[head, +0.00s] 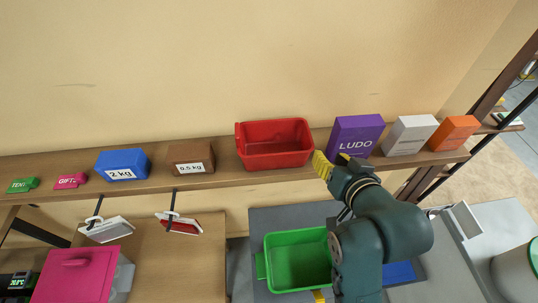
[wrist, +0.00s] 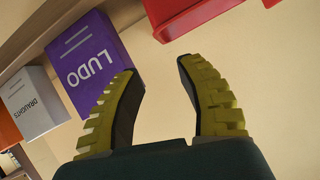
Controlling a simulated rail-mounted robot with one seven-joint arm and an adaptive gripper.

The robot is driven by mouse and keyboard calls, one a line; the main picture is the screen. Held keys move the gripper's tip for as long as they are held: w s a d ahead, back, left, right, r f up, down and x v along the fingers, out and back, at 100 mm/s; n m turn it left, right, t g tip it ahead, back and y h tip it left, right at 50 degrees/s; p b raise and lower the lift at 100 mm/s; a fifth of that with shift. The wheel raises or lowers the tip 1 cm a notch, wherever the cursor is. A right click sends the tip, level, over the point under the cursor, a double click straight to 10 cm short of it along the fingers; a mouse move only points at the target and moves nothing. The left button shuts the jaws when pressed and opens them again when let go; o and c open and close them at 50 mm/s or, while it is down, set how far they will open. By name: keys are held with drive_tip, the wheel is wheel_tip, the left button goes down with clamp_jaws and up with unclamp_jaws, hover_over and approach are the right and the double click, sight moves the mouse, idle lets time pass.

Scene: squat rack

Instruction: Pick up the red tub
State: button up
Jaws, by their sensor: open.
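The red tub (head: 274,146) is an open rectangular bin on the wooden shelf, left of the purple LUDO box. Its red edge also shows at the top of the wrist view (wrist: 195,14). My gripper (head: 325,165) has yellow ribbed fingers and stands in front of the shelf, by the tub's right end and the LUDO box. In the wrist view my gripper (wrist: 160,70) is open with nothing between its fingers. The tub lies beyond the fingertips, apart from them in that view. Part of the gripper is hidden behind my arm in the head view.
The LUDO box (head: 354,136), a white box (head: 409,135) and an orange box (head: 454,133) stand right of the tub. A brown 0.5 kg block (head: 191,158) and a blue 2 kg block (head: 123,164) stand left. A green tub (head: 297,261) sits below the shelf.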

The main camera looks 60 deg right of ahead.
approach(309, 135)
drive_tip(key=x, duration=0.4)
drive_tip(key=shift+w+d+f, duration=0.15)
drive_tip(key=shift+d+f, duration=0.05)
drive_tip(key=shift+d, duration=0.05)
drive_tip(key=x, duration=0.5)
drive_tip(key=shift+w+d+f, duration=0.1)
drive_tip(key=shift+d+f, duration=0.1)
drive_tip(key=shift+d, duration=0.1)
drive_tip(key=shift+c, duration=0.2)
